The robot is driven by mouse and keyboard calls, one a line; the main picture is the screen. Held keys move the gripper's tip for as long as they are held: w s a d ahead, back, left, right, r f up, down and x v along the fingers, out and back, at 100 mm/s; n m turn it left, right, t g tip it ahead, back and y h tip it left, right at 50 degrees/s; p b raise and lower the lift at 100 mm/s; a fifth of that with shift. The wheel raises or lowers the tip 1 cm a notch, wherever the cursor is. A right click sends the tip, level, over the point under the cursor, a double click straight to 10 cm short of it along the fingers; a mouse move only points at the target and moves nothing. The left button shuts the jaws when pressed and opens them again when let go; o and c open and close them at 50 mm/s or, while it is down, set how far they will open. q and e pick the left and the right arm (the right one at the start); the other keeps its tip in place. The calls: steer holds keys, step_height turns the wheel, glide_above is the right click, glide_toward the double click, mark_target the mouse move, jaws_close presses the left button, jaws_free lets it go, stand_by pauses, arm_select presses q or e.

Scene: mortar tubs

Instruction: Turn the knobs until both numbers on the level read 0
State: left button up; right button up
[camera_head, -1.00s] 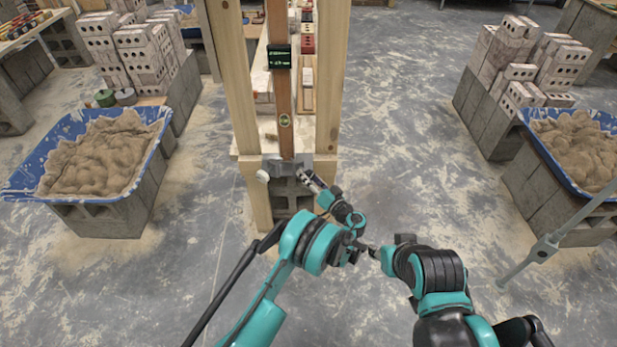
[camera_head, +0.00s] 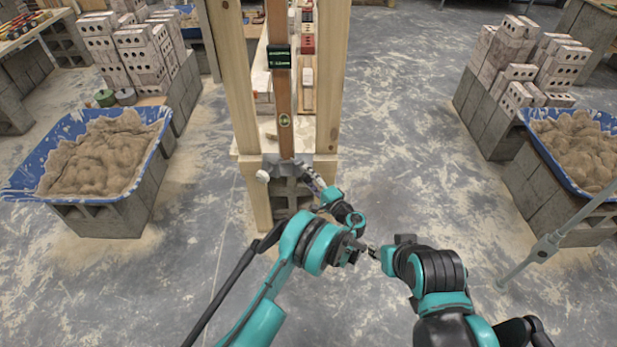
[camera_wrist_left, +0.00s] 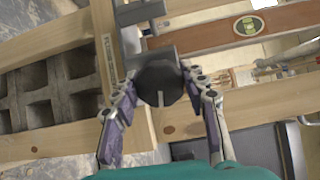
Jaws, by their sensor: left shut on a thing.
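The level (camera_head: 283,92) is a long reddish-brown bar upright between two pale timber posts. Its dark display (camera_head: 279,58) carries small green characters, too small to read. A green vial (camera_head: 285,121) sits lower on the bar, and shows in the left wrist view (camera_wrist_left: 249,25). A grey bracket (camera_head: 292,162) holds the bar's foot, with a white knob (camera_head: 262,176) on its left. My left gripper (camera_head: 312,178) is at the bracket's right side. In the left wrist view its fingers are shut around a dark faceted knob (camera_wrist_left: 159,83) with a pale mark. My right gripper (camera_head: 373,252) is away from the bracket, fingers unclear.
Blue mortar tubs stand on blocks at left (camera_head: 150,142) and right (camera_head: 553,152). Brick stacks (camera_head: 145,55) stand behind. Timber posts (camera_head: 331,80) flank the bar closely. A grey pole (camera_head: 548,245) slants at right. Open floor (camera_head: 410,150) lies right of the posts.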

arm_select(q)
steer(key=m, duration=1.1)
steer(key=shift+m, duration=2.2)
steer(key=o, duration=1.2)
steer(key=v, duration=0.7)
steer(key=shift+s+d, duration=0.15)
steer(key=shift+s, duration=0.1)
